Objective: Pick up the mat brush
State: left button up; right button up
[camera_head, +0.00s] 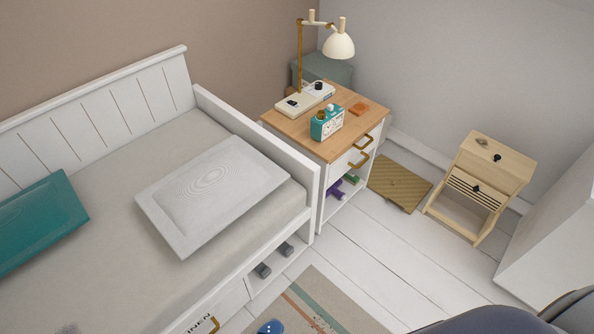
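I cannot pick out a mat brush for certain in the head view. A small blue object with pale spots (270,327) lies at the bottom edge on the striped rug (318,303). It is cut off by the frame, so I cannot tell what it is. Neither of my grippers is in view.
A white bed (120,130) with a pale cushion (212,192) fills the left. A small wooden cabinet (507,165) stands right.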

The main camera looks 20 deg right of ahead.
aim_at(349, 176)
jog(key=i+l+u, duration=0.15)
jog(key=l+u, duration=0.3)
jog(key=l, duration=0.25)
jog(key=l+u, duration=0.45)
jog(key=l, duration=0.3)
jog(key=l+u, duration=0.45)
jog(key=l, duration=0.3)
